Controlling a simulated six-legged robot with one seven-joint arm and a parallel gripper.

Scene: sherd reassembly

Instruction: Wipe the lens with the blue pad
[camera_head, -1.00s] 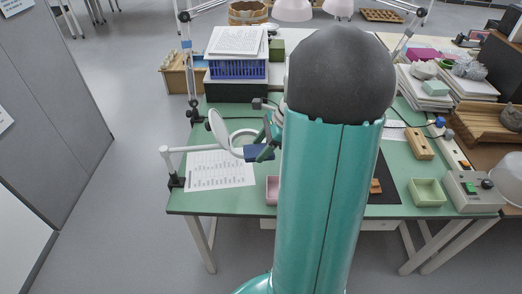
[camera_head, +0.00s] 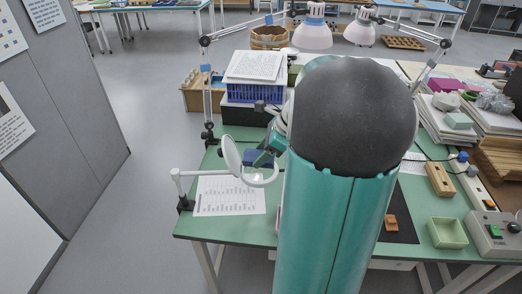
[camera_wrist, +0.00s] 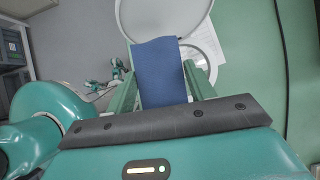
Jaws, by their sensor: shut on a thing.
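The magnifier lens (camera_head: 231,155) is a tilted round disc in a pale rim, joined to a white ring (camera_head: 270,180) on a clamped stand at the table's left. My gripper (camera_head: 264,158) is shut on the blue pad (camera_head: 251,157), just right of the lens and above the ring in the head view. In the wrist view, the pad (camera_wrist: 160,75) stands out between my green fingers (camera_wrist: 160,90). The lens disc (camera_wrist: 165,14) shows past the pad's end, and the ring (camera_wrist: 203,55) is partly hidden behind it. I cannot tell whether pad and lens touch.
A printed sheet (camera_head: 230,198) lies under the magnifier on the green table. A blue crate (camera_head: 255,93) with papers stands behind. A pink tray is mostly hidden by my arm. A dark mat (camera_head: 402,225), green tray (camera_head: 447,232) and wooden block (camera_head: 440,180) lie to the right.

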